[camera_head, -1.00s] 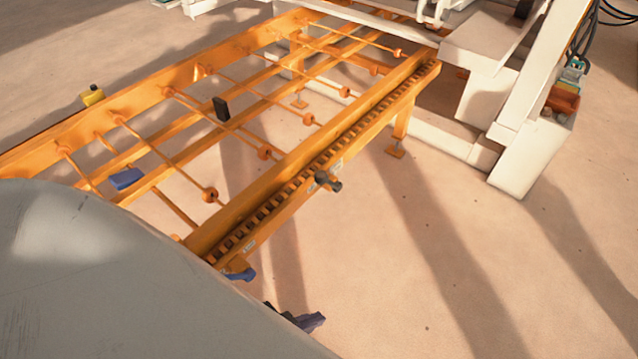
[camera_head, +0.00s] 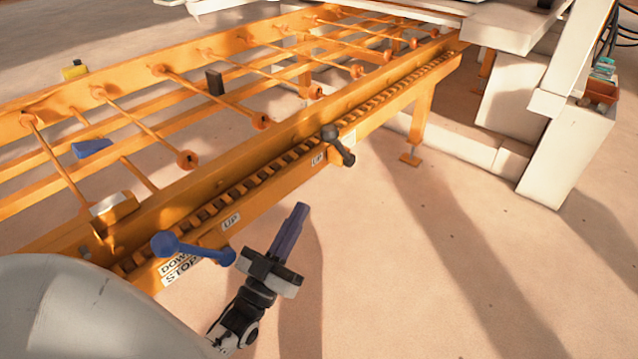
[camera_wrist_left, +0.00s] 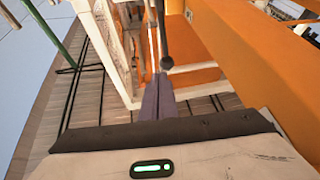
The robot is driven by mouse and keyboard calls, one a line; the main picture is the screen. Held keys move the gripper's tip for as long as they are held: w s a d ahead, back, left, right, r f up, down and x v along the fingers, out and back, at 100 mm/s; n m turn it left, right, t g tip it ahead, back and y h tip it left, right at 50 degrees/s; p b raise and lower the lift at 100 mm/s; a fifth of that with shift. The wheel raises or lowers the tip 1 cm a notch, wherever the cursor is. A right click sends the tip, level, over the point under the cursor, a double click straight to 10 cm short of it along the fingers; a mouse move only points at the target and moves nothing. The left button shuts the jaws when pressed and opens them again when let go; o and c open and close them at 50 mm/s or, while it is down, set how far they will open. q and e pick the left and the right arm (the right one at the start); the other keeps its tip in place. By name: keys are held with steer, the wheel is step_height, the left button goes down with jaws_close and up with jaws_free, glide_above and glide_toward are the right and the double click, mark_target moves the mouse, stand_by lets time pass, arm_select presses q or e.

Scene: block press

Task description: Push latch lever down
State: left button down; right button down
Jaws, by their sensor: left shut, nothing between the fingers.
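A dark lever (camera_head: 338,145) with a ball end sits on the near side of the orange roller frame, by an UP label. A blue lever (camera_head: 192,249) with ball ends sits nearer on the same rail, beside the UP, DOWN and STOP labels. I cannot tell which one is the latch lever. My left gripper (camera_head: 301,209), with purple fingers, is shut and empty, in front of the rail and below the dark lever in the picture. In the left wrist view a dark ball-ended rod (camera_wrist_left: 166,60) hangs just beyond the closed fingertips (camera_wrist_left: 160,80); contact is unclear. My right gripper is not in view.
The orange frame (camera_head: 270,165) with rods and a toothed rail runs from lower left to upper right. A white machine structure (camera_head: 565,150) stands at the right. The floor (camera_head: 430,290) right of my left gripper is clear.

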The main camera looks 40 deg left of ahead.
arm_select(q)
steer(key=shift+s+a+t+y+b, duration=0.3)
steer(key=shift+a+t+y+b, duration=0.15)
steer(key=shift+a, duration=0.2)
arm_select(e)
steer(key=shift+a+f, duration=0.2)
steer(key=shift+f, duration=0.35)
arm_select(q)
steer(key=b, duration=0.1)
glide_toward(326, 142)
steer(key=x, duration=0.5)
steer(key=shift+b+x, duration=0.3)
steer(key=shift+x, duration=0.45)
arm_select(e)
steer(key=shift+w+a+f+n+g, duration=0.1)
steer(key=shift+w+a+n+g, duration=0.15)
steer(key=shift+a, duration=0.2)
